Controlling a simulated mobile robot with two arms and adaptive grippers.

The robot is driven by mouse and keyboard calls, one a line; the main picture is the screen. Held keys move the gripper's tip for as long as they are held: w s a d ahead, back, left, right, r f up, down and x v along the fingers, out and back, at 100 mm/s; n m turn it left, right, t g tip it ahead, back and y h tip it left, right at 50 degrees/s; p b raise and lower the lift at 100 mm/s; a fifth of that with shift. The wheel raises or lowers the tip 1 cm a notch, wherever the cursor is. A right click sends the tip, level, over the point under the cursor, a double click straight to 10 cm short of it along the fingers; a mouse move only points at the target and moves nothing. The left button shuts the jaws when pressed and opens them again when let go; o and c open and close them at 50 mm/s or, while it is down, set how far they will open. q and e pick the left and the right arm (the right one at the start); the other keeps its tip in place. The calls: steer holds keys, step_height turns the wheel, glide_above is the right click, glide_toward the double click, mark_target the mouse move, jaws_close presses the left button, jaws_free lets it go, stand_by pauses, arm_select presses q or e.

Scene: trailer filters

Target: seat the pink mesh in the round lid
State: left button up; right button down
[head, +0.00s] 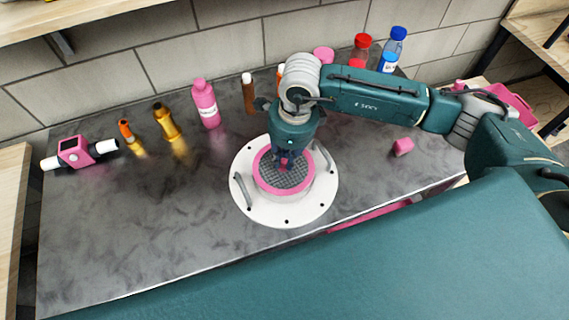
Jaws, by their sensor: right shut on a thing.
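The round lid (262,212) is a white disc with small holes around its rim and a curved grey handle at each side. It lies on the dark worktop. The pink mesh (284,187) has a pink ring around a grey grid and is over the middle of the lid, within its raised round collar. I cannot tell whether it rests fully down. My right gripper (283,160) points down at the mesh's far part and is shut on it. The fingertips are partly hidden by the gripper's body. My left gripper is not in view.
A pink bottle (206,104), a gold bottle (169,123), an orange-capped bottle (130,137) and a pink device (75,150) stand at the left and back. Red and blue-capped bottles stand behind my right arm. A pink block (403,147) lies right of the lid. The front-left worktop is clear.

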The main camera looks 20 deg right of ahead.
mark_target(284, 168)
step_height(284, 168, down, 4)
steer(key=shift+f+p, duration=0.1)
steer(key=shift+p, duration=0.35)
steer(key=shift+f, duration=0.2)
steer(key=c, duration=1.7)
jaws_free()
steer(key=shift+o, duration=0.2)
